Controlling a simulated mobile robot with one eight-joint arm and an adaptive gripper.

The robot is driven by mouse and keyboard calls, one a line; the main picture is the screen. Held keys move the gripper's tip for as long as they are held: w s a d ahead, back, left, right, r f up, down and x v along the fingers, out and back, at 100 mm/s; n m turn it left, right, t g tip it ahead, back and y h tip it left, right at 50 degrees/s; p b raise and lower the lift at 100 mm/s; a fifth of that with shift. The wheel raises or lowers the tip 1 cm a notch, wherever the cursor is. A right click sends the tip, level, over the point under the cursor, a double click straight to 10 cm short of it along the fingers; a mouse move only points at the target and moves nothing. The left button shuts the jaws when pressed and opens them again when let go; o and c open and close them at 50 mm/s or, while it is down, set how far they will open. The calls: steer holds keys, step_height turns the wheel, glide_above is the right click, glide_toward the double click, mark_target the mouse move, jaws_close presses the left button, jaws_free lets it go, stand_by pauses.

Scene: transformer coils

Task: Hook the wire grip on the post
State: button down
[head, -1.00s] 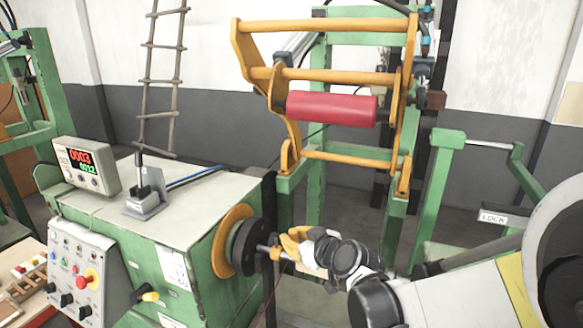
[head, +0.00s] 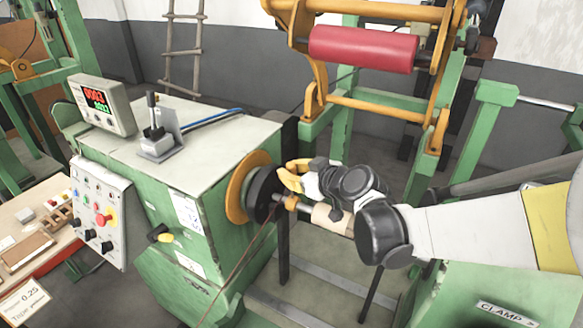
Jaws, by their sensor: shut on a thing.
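My gripper (head: 292,176), with yellow fingers, is close beside the black chuck (head: 264,194) on the green winding machine, just above the shaft. It is shut on the wire grip, which is too small and too covered by the fingers to make out. A thin dark wire (head: 243,258) runs from near the shaft down towards the lower left. The shaft carries a beige cylinder (head: 326,217), partly hidden behind my arm. I cannot pick out the post for certain.
The green machine (head: 180,130) bears a lever (head: 155,135), a display box (head: 103,104) and a button panel (head: 98,215). An orange disc (head: 237,190) backs the chuck. A yellow frame (head: 375,108) with a red roller (head: 362,49) stands behind my arm.

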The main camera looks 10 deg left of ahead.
steer(key=shift+f+b, duration=0.25)
steer(key=shift+b, duration=0.1)
stand_by(0.6)
steer(key=shift+f+b, duration=1.1)
steer(key=shift+f, duration=0.2)
steer(key=shift+f+b, duration=0.75)
steer(key=shift+f, duration=0.1)
steer(key=c, duration=1.2)
jaws_free()
steer(key=shift+d+r, duration=0.1)
steer(key=v, duration=1.2)
